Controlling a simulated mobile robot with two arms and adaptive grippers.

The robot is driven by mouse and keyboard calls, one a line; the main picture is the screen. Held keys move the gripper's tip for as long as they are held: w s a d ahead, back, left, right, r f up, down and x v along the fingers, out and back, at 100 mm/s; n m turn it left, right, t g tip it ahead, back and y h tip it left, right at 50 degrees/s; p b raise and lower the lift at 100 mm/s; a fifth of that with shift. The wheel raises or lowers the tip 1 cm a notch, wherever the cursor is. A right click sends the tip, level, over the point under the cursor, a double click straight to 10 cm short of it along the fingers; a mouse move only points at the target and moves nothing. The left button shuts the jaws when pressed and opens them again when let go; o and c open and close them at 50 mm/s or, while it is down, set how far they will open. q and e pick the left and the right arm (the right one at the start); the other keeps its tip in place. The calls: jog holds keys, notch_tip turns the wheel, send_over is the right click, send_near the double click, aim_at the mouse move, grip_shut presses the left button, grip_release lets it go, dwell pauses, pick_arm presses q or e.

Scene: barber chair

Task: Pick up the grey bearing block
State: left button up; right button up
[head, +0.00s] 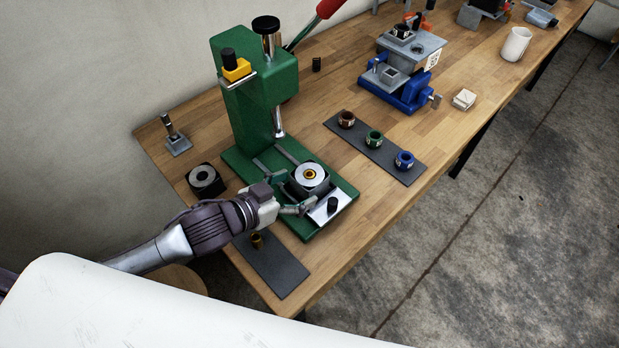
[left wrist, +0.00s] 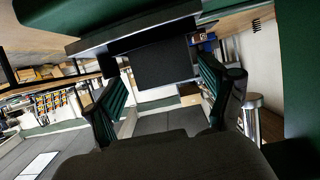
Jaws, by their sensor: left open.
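The bearing block (head: 297,188), a dark grey block with a silver disc and a yellow-orange ring on top, sits on the green press base (head: 343,190). My left gripper (head: 291,193) is open at the block's near left side, with one finger towards the far side and one towards the near side. In the left wrist view, a dark block face (left wrist: 163,66) shows ahead between the two spread fingers (left wrist: 160,95). I cannot tell whether either finger touches it. My right gripper is not in view.
The green arbor press (head: 245,110) rises behind the block. A silver plate with a black knob (head: 332,206) is close by on the right. A dark mat (head: 375,148) holds three coloured rings.

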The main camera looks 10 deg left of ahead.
aim_at(305, 181)
pick_arm(q)
jog(key=x, duration=0.2)
jog(key=p+x, duration=0.1)
jog(key=x, duration=0.1)
jog(key=shift+w+d+r+p, duration=0.1)
jog(key=shift+w+r+p, duration=0.05)
jog(key=shift+w+p, duration=0.2)
jog(key=shift+w+d+f, duration=0.1)
jog(key=shift+w+f, duration=0.1)
jog(key=shift+s, duration=0.1)
jog(key=shift+c, duration=0.5)
jog(key=c, duration=1.3)
jog(key=shift+r, duration=0.2)
jog(key=shift+c, duration=0.9)
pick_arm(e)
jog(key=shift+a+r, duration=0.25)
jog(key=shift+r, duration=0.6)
